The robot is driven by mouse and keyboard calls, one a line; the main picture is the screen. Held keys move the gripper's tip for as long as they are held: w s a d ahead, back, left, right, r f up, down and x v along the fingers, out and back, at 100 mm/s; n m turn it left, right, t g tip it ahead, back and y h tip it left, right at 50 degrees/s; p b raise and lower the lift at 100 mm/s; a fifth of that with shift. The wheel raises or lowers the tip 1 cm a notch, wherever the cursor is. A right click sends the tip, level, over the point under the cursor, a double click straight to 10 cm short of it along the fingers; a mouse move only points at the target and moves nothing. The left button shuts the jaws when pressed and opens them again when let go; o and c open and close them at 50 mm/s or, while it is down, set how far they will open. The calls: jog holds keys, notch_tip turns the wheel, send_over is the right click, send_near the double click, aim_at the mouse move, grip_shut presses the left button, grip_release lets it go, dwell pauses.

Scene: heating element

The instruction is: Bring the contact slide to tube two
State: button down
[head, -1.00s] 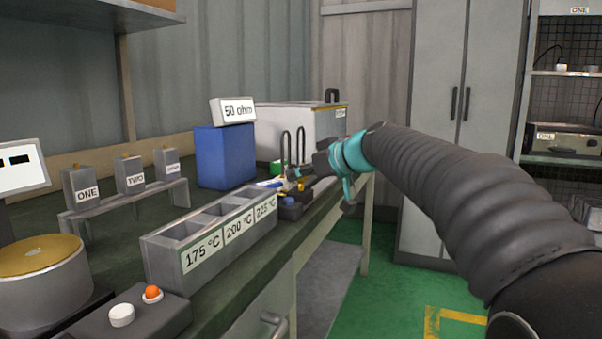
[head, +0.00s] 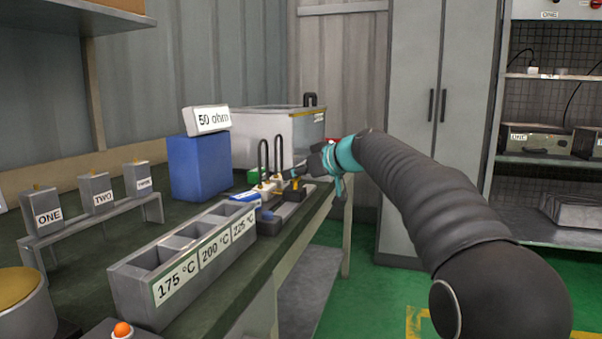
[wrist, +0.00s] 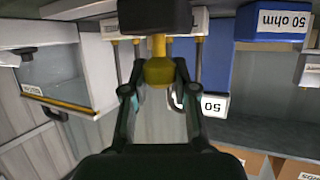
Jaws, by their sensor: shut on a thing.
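My gripper (head: 299,173) is at the far end of the bench, beside an apparatus with dark bent tubes (head: 264,157). In the wrist view, my gripper (wrist: 160,82) is shut on a brass-yellow knob (wrist: 158,68). The knob hangs from a dark block (wrist: 155,15), which looks like the contact slide. The wrist picture is upside down. Several brownish tubes (wrist: 198,62) stand behind the fingers there. I cannot read any tube number, so I cannot tell which tube the slide faces. The gripper partly hides the slide in the head view.
A long metal holder (head: 180,262) with temperature labels lies along the near bench edge. A blue box (head: 199,165) with a 50 ohm sign (head: 206,120) and a grey lidded box (head: 262,135) stand behind. Blocks labelled ONE (head: 45,213) and TWO (head: 99,194) stand on a rack at left.

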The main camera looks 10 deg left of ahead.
jog(key=shift+a, duration=0.1)
jog(key=c, duration=0.9)
grip_release()
jog(key=shift+s+d+r, duration=0.25)
jog(key=shift+d, duration=0.2)
jog(key=v, duration=1.1)
jog(key=shift+f, duration=0.1)
